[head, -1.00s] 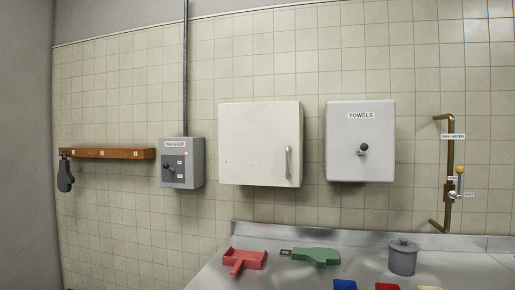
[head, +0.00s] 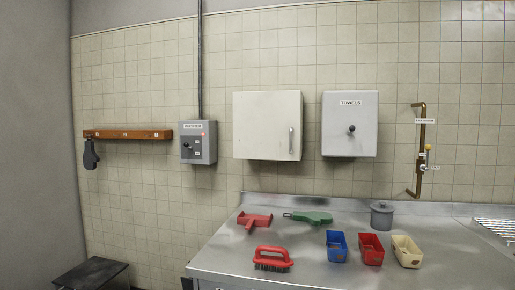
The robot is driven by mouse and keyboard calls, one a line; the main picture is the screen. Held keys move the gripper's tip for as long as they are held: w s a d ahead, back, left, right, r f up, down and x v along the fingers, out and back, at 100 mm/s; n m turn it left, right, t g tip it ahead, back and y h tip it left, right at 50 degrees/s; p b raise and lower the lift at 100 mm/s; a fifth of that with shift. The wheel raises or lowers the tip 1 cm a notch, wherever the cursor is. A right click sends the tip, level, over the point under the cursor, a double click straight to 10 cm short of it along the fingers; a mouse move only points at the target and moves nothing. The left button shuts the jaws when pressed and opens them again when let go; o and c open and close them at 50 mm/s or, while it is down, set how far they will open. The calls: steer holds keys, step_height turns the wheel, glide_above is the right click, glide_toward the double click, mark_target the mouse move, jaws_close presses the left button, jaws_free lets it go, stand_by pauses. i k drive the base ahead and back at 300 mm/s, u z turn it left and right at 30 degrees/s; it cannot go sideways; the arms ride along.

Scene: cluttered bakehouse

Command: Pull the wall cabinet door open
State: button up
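The wall cabinet (head: 260,125) is a cream box on the tiled wall, above the back left of the steel counter. Its door is closed. The vertical metal handle (head: 291,140) is on the door's right side. My gripper is not in the head view, so its state and its distance from the handle do not show.
A grey washer box (head: 198,155) is left of the cabinet and a towels dispenser (head: 350,124) is right of it. The steel counter (head: 310,275) below holds a red brush (head: 272,258), a green tool (head: 310,217), small tubs and a grey pot (head: 381,214). A dark bench (head: 92,274) stands lower left.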

mark_target(266, 124)
steer(key=u, duration=0.35)
steer(key=k, duration=0.75)
steer(key=u, duration=0.6)
steer(key=i, duration=1.05)
steer(key=z, duration=0.5)
steer(key=i, duration=0.85)
steer(key=z, duration=0.7)
